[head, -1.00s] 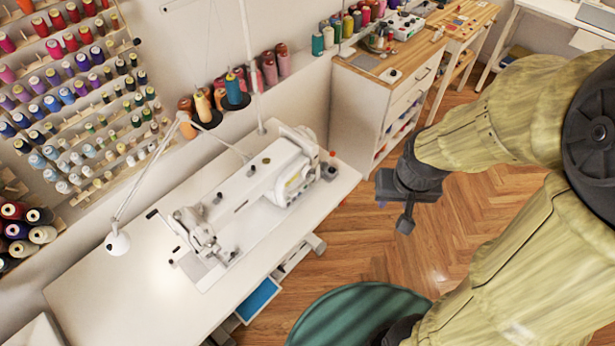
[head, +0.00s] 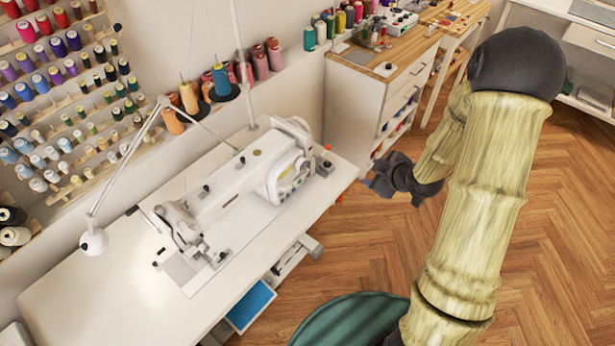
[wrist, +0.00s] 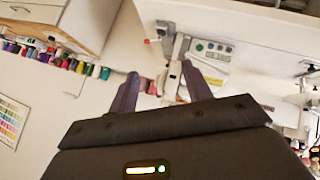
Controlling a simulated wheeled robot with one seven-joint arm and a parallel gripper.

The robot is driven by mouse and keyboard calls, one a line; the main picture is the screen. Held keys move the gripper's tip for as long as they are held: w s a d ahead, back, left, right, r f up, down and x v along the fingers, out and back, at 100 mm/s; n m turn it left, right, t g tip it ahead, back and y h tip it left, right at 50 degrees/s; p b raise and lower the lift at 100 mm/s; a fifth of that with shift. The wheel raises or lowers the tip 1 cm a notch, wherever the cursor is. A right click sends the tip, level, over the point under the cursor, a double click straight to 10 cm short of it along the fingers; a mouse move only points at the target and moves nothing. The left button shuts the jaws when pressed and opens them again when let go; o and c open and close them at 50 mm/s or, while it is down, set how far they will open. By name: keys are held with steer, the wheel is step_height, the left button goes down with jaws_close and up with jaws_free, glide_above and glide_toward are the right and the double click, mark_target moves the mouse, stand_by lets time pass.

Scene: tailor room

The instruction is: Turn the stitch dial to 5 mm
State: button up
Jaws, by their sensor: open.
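The white sewing machine (head: 235,180) stands on a white table, its panel end on the right. Small dark and green round controls show on its end panel in the head view. In the wrist view the panel (wrist: 212,52) lies beyond and slightly right of my fingers, with small green dials on it. I cannot tell which is the stitch dial, and its numbers are too small to read. My gripper (head: 372,182) is just right of the table's right end, apart from the machine. In the wrist view my gripper (wrist: 160,85) has two spread fingers with nothing between them.
The white table (head: 95,285) carries a desk lamp (head: 93,240) at its left. Thread cones (head: 222,82) stand behind the machine. A drawer cabinet (head: 385,85) is behind my gripper. A green stool (head: 350,318) stands in front. Wooden floor is free at the right.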

mark_target(303, 166)
steer(key=s+a+f+n+t+y+b, duration=0.2)
steer(key=a+f+n+y+b, duration=0.2)
steer(key=f+y, duration=0.5)
steer(key=n+y+b, duration=0.1)
steer(key=n, duration=0.1)
steer(key=shift+a+f+n+t+b, duration=0.15)
steer(key=shift+f+n+t+b, duration=0.15)
steer(key=shift+f+t+b, duration=0.1)
steer(key=shift+w+a, duration=0.1)
steer(key=p+x, duration=0.3)
steer(key=x, duration=1.4)
steer(key=shift+w+r+p, duration=0.1)
steer(key=shift+w+p, duration=0.05)
steer(key=shift+p, duration=0.2)
steer(key=c, duration=0.7)
